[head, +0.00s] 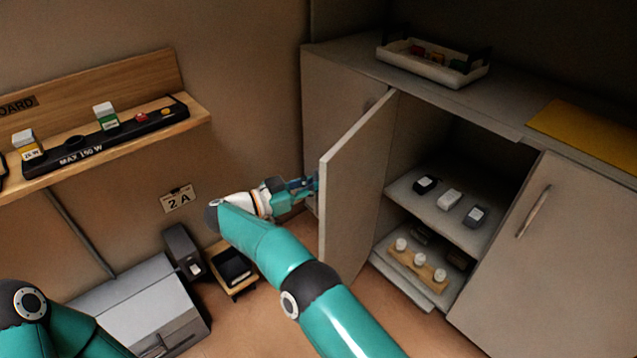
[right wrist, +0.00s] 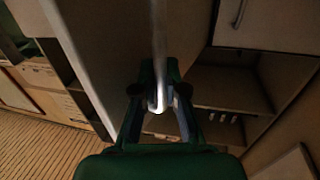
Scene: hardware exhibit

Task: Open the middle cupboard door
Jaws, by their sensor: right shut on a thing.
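The middle cupboard door (head: 357,190) stands swung well out from the cupboard, showing the shelves behind it. My right gripper (head: 305,187) is at the door's outer face, on the left side of the door. In the right wrist view, my right gripper (right wrist: 160,98) is shut on the pale bar door handle (right wrist: 158,50), which runs between its fingers. The handle is hidden behind the door and gripper in the head view. My left arm shows only at the lower left corner of the head view; its gripper is out of frame.
Inside the cupboard are small boxes on the upper shelf (head: 420,204) and a wooden holder with white knobs (head: 417,264) below. The right door (head: 556,240) is closed. A white tray (head: 432,66) and yellow mat (head: 590,137) lie on top. A grey case (head: 140,298) stands at left.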

